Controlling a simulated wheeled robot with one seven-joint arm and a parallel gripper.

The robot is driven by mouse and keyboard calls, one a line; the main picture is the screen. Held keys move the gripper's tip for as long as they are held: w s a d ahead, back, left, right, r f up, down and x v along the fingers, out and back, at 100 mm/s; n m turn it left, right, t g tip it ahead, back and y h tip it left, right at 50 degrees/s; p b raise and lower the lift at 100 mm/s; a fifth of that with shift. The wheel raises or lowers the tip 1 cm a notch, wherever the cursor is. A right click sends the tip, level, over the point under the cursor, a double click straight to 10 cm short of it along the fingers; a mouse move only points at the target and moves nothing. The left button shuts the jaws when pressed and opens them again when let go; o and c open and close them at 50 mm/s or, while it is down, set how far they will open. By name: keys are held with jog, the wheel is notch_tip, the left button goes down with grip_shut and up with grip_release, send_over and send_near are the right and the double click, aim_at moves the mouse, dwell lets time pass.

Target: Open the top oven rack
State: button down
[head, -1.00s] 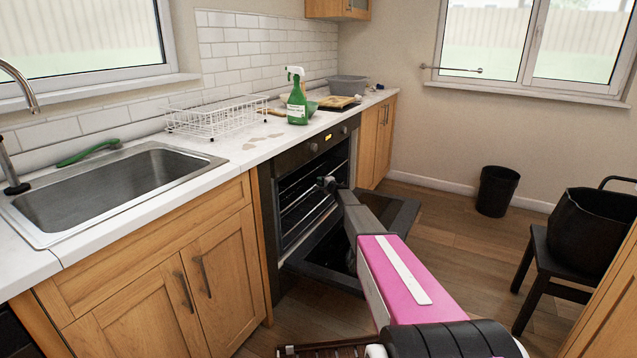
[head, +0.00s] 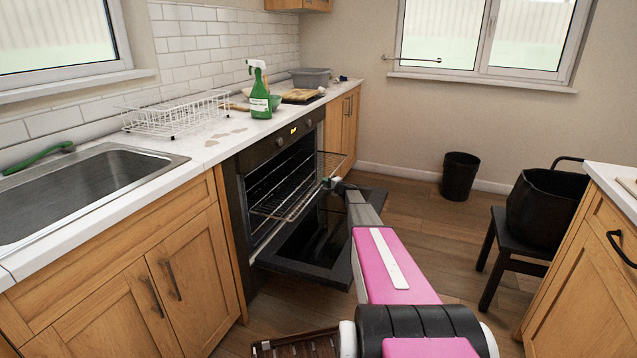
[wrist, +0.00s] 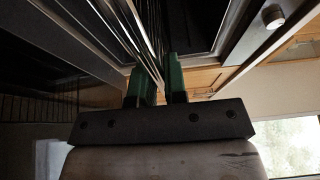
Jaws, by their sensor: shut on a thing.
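The oven (head: 238,190) is built into the counter, with its door (head: 318,248) hanging down open. The top oven rack (head: 290,200) is a wire shelf that sticks out of the cavity over the open door. My gripper (head: 331,184) is at the rack's front edge, near its right part. In the wrist view my gripper (wrist: 160,84) has two green fingers close together, and the rack's wires (wrist: 128,32) run down to them. It is shut on the rack; the exact grip point is dark. Further racks inside the oven are only partly visible.
A green spray bottle (head: 260,92), a white dish rack (head: 178,113) and a grey tub (head: 310,77) stand on the counter. A sink (head: 85,185) is at left. A black bin (head: 460,176) and a black chair (head: 520,235) stand at right, with bare floor between.

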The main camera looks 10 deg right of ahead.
jog(key=shift+s+d, duration=0.15)
jog(key=shift+d, duration=0.05)
jog(key=c, duration=1.2)
grip_release()
jog(key=shift+o, duration=0.2)
jog(key=v, duration=1)
jog(key=shift+s, duration=0.35)
jog(key=shift+d, duration=0.15)
